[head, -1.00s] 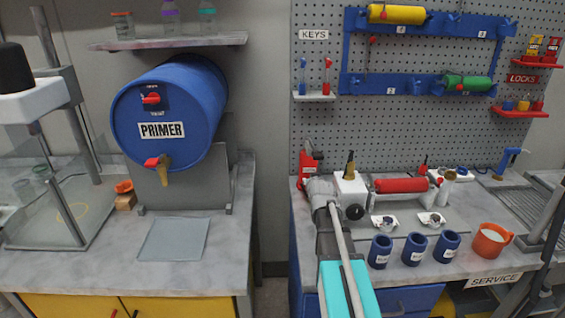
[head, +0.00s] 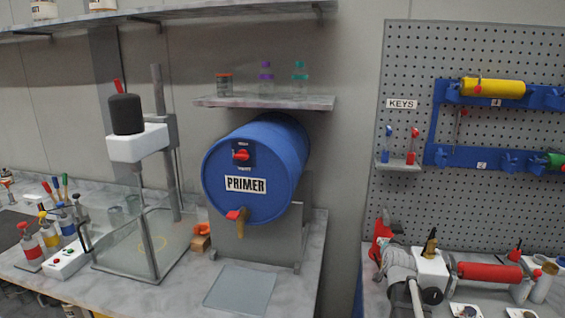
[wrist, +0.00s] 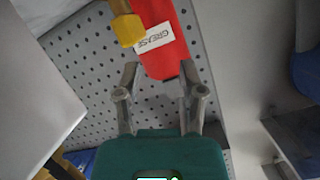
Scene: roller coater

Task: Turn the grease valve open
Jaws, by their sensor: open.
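In the wrist view a red body (wrist: 165,40) carries a white label reading GREASE (wrist: 154,38). A yellow-brass faceted part (wrist: 127,25) is beside it on the left, cut by the top edge. My gripper (wrist: 158,82) is open and empty, its two fingers apart just below the red body. In the head view a red object (head: 382,236) stands at the back left of the right bench, with a brass-topped part (head: 430,245) on a white block (head: 431,268) beside it. My arm's grey end covers part of this area, and its fingers cannot be made out there.
A red cylinder (head: 490,272) lies right of the white block. The perforated board (head: 400,150) rises behind the bench. A blue PRIMER drum (head: 255,165) with its own red-handled tap (head: 238,214) is at left. A pale surface (wrist: 45,85) fills the wrist view's left.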

